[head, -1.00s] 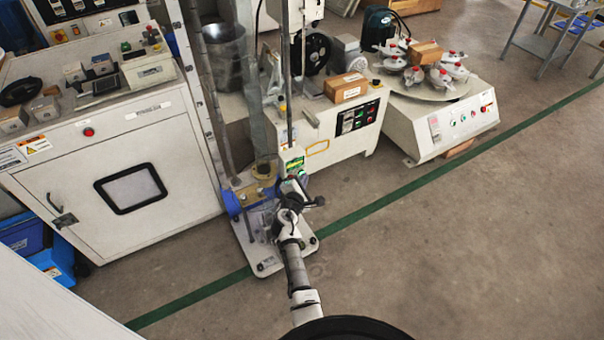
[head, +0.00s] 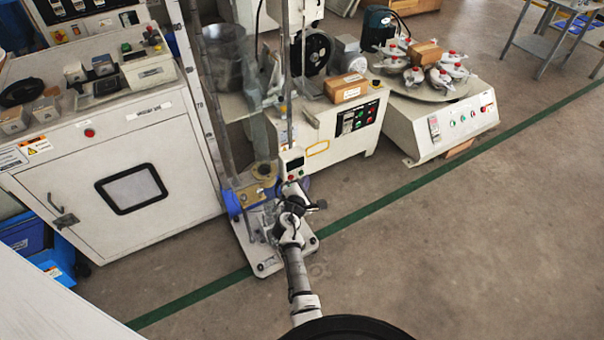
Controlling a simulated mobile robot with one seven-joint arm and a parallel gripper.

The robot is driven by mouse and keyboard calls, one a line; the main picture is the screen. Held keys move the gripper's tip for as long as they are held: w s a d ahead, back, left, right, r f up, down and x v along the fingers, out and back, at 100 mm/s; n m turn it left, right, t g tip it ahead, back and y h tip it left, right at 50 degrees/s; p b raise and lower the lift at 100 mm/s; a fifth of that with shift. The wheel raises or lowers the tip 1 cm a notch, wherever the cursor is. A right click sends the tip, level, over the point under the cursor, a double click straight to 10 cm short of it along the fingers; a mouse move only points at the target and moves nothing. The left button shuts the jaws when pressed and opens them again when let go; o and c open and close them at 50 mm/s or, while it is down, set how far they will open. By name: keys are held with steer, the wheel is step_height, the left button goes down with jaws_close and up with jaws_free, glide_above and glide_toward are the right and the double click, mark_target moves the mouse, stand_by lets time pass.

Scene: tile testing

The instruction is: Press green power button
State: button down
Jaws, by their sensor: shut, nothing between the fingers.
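A small pale control box (head: 291,163) with a dark display is mounted on the tall test stand (head: 246,190). Its small buttons are too fine to make out clearly, and I cannot pick out a green one for certain. My gripper (head: 291,187) is just below and in front of this box, at the end of my arm. It is shut and empty. I cannot tell whether its tips touch the box. My wrist hides part of the stand's lower front.
A white cabinet (head: 110,180) stands close on the left. A machine with a dark button panel (head: 358,117) stands behind on the right, beside a turntable machine (head: 440,128) with coloured buttons. The floor (head: 460,240) at right is clear.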

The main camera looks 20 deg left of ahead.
steer(key=shift+s+d+p, duration=0.5)
steer(key=shift+s+d, duration=0.4)
steer(key=shift+d, duration=0.25)
steer(key=shift+s+d+p, duration=0.45)
steer(key=shift+s+d, duration=0.4)
steer(key=shift+d, duration=0.3)
